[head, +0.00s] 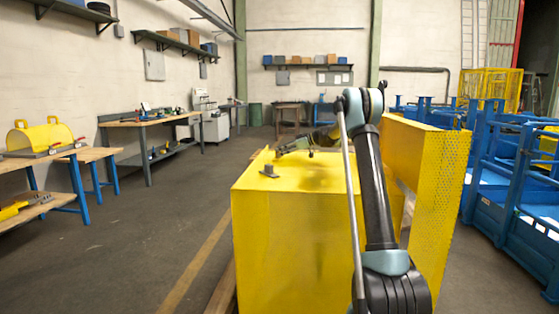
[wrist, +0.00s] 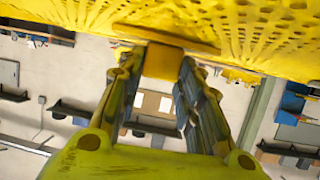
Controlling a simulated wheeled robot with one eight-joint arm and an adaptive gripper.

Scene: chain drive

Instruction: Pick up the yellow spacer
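A yellow block (wrist: 162,62), which looks like the spacer, sits between my fingertips in the wrist view, against a yellow flange and perforated yellow sheet. My gripper (wrist: 160,65) has its two fingers apart, one on each side of this block. The block nearly fills the gap, but I cannot tell whether both fingers touch it. In the head view my gripper (head: 284,150) reaches over the far part of the large yellow housing (head: 290,250). The spacer cannot be made out there.
A small dark grey part (head: 268,171) stands on the housing top near its left edge. A perforated yellow guard (head: 430,185) is on the right, with blue racks (head: 510,180) beyond. Workbenches (head: 150,122) line the left wall. The floor (head: 140,225) left of the housing is clear.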

